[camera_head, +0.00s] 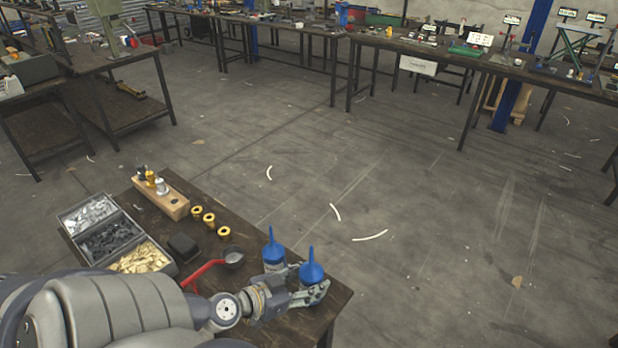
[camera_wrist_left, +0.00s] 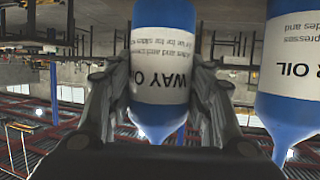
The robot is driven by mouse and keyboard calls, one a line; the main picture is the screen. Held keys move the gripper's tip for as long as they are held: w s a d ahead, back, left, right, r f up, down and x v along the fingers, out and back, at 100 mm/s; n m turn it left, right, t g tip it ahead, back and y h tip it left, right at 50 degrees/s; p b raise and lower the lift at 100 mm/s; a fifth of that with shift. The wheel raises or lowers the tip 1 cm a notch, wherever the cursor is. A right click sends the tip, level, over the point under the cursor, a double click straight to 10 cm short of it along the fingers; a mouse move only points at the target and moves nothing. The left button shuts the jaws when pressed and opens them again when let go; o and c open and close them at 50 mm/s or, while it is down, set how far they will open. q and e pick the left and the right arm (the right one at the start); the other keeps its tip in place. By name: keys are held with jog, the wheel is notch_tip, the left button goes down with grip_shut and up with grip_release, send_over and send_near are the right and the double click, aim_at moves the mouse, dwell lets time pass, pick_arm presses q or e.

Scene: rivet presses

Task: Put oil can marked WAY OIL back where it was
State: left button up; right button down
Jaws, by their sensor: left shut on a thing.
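A red-handled tool (camera_head: 203,274) with a grey cup end lies left of the cans. Brass rings (camera_head: 209,219), a wooden block with bottles (camera_head: 165,199), a black box (camera_head: 184,247) and a parts tray (camera_head: 110,237) fill the table's left.

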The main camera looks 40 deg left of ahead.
pick_arm(q)
jog(key=shift+f, duration=0.7)
pick_arm(e)
jog(key=shift+w+f, duration=0.1)
jog(key=shift+f, duration=0.25)
pick_arm(q)
jog(key=o, duration=1.2)
jog(key=shift+f, duration=0.1)
jog(key=v, duration=0.7)
jog(key=shift+s, duration=0.25)
jog(key=shift+r+p+v, duration=0.25)
jog(key=shift+p+v, duration=1.35)
jog(key=shift+v, duration=0.75)
pick_arm(e)
jog(key=shift+r, duration=1.6)
